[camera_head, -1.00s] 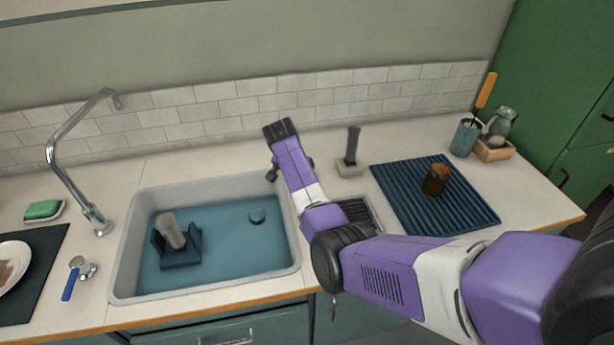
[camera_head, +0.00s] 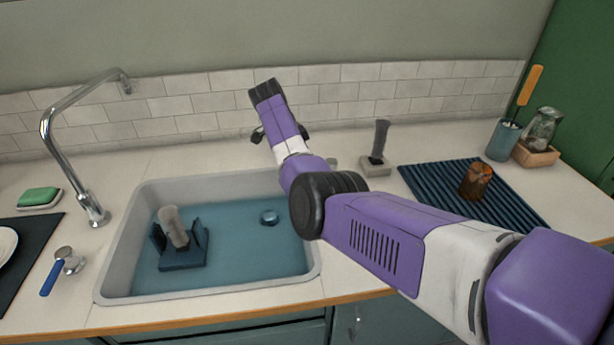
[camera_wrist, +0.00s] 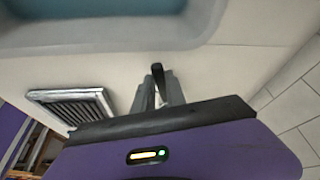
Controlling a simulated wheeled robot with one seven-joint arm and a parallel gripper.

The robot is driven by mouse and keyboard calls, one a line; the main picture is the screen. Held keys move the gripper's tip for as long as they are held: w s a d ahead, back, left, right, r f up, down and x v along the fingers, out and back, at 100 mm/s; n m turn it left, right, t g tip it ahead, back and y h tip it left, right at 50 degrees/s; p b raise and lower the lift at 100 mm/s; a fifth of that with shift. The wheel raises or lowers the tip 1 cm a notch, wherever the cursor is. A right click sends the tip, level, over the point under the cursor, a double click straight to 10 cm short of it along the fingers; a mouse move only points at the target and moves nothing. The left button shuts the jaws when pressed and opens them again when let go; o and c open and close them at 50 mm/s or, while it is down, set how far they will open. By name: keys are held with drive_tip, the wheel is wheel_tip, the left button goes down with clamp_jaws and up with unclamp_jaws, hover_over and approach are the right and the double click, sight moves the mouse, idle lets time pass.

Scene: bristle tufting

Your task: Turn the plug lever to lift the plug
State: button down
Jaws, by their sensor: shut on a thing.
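The sink (camera_head: 112,260) holds blue water, with a round blue plug (camera_head: 269,217) in its right rear part. In the wrist view my gripper (camera_wrist: 160,94) is shut on a short dark lever (camera_wrist: 157,72), which sticks up between the fingers on the counter just beyond the sink rim. The lever's base is hidden by the fingers. In the head view my wrist stands over the counter behind the sink's right rear corner and hides the fingertips and the lever.
A blue rack with a grey cylinder (camera_head: 173,227) stands in the sink. A ribbed drain tray (camera_wrist: 72,106) sits near my gripper.

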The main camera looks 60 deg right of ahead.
drive_tip(key=shift+w+d+m+b, duration=0.15)
drive_tip(key=shift+w+m+b, duration=0.05)
drive_tip(key=shift+m+b, duration=0.25)
drive_tip(key=c, duration=1.4)
unclamp_jaws()
drive_tip(key=shift+o, duration=0.2)
drive_tip(key=shift+r, duration=0.1)
drive_tip(key=v, duration=0.7)
drive_tip(key=shift+r, duration=0.35)
drive_tip(key=shift+f, duration=0.1)
